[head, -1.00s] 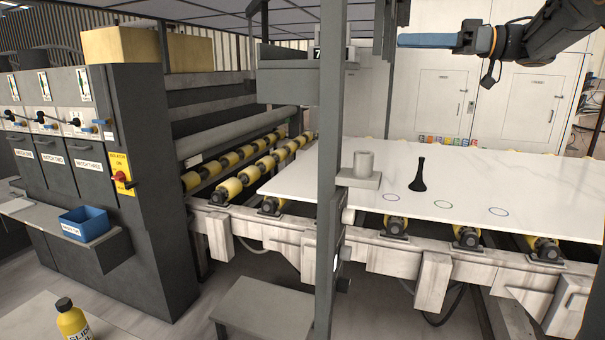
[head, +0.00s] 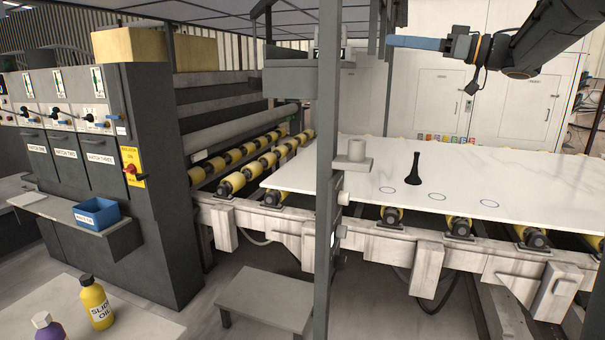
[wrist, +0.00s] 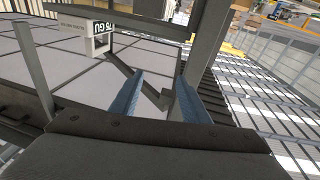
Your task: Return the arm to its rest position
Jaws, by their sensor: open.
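My gripper (head: 420,42) is at the upper right of the head view, held in the air above and behind the white stone slab (head: 450,180). Its blue fingers also show in the wrist view (wrist: 160,97), apart from each other with nothing between them. A black flared tool (head: 412,167) stands upright on the slab, well below the gripper.
A grey post (head: 326,170) rises in front of the slab. A dark cabinet (head: 150,220) with a blue bin (head: 97,213) stands left. A yellow bottle (head: 96,303) and a purple bottle (head: 47,328) stand at lower left. A grey step (head: 265,295) is on the floor.

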